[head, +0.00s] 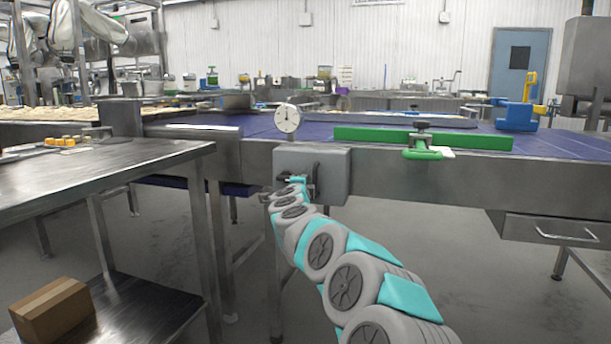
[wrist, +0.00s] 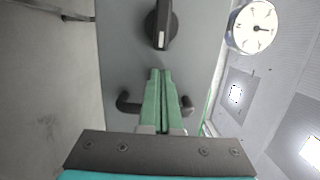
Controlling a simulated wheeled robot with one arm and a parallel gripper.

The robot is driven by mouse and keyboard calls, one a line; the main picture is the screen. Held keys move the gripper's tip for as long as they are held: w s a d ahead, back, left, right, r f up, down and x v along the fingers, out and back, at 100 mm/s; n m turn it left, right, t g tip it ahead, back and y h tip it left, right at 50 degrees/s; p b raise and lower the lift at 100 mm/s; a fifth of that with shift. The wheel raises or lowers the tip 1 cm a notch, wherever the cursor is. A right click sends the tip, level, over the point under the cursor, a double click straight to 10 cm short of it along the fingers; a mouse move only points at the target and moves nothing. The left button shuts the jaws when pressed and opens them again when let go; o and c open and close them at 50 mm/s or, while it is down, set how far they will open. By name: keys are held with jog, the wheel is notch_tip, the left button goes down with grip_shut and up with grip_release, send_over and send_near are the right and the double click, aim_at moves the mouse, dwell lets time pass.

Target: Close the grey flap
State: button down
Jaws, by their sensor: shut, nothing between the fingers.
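The grey flap (head: 330,172) appears to be the front of a grey box on the side of the conveyor in the head view. In the wrist view a flat grey panel (wrist: 120,60) fills the middle, with a black knob (wrist: 160,25) and a dark handle (wrist: 128,104). My gripper (head: 303,180) is in front of the box. In the wrist view its green fingers (wrist: 160,74) are shut together and empty. They cross in front of the handle's middle and hide it. I cannot tell whether they touch the panel, or how far the flap stands open.
A round white dial (head: 287,119) stands above the box and also shows in the wrist view (wrist: 252,27). A steel table (head: 90,170) is at left, with a cardboard box (head: 52,310) on its lower shelf. A drawer (head: 550,230) is at right. Floor between is clear.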

jog(key=shift+w+a+r+m+h+p, duration=0.1)
jog(key=shift+w+a+m+h+p, duration=0.15)
jog(key=shift+h+p, duration=0.2)
jog(key=shift+w+a+m+h+p, duration=0.1)
jog(key=shift+w+m+h+p, duration=0.05)
jog(key=shift+w+h+p, duration=0.3)
jog(key=shift+s, duration=0.15)
jog(key=shift+d, duration=0.1)
